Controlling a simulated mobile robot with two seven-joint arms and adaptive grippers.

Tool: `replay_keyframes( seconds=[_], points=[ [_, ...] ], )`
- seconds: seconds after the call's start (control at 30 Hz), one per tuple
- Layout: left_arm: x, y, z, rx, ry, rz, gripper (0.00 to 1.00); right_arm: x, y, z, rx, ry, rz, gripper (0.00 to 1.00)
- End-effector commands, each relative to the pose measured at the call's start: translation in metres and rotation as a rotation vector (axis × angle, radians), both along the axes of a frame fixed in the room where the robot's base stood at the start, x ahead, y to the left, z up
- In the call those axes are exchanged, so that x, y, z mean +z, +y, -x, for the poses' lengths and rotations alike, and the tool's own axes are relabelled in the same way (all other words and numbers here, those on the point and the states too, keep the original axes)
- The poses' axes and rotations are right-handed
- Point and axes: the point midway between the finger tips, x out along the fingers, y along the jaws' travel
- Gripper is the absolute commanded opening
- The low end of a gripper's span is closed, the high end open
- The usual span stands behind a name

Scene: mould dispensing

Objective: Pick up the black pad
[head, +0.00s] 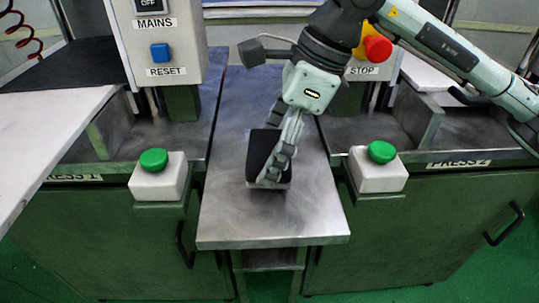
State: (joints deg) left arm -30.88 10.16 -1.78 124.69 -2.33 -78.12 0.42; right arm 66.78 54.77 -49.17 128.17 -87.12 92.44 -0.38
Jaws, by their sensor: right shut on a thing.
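The black pad (259,149) is on the metal table in the middle of the head view. It has a thin light base edge showing at its bottom. My right gripper (272,158) comes down from the upper right and is shut on the pad, with its front finger across the pad's right part. That finger hides some of the pad. I cannot tell whether the pad is lifted off the table. My left gripper is not in view.
The metal table (230,220) is bare around the pad. White boxes with green buttons stand at the left (157,180) and right (378,174). A control box (165,40) with a blue button is at the back left. A red stop button (378,48) is behind my right arm.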

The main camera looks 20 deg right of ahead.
Motion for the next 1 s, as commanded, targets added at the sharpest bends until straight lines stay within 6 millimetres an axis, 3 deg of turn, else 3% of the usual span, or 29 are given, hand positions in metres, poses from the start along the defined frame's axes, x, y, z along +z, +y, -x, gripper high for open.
replay_keyframes(
  seconds=[0.13,0.4,0.6,0.8,1.0],
  points=[
    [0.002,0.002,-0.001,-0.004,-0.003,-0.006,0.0,0.029,0.004,-0.001,0.003,-0.007,-0.003,0.55],
    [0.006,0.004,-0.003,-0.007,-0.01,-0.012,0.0,0.064,0.067,-0.002,0.008,-0.005,-0.001,0.55],
    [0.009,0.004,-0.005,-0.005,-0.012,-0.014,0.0,0.083,0.101,-0.003,0.002,-0.003,0.0,0.55],
    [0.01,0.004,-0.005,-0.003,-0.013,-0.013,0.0,0.092,0.115,-0.003,-0.001,-0.002,0.001,0.55],
    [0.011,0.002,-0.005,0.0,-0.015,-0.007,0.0,0.093,0.117,-0.004,-0.001,-0.001,0.0,0.55]
  ],
)
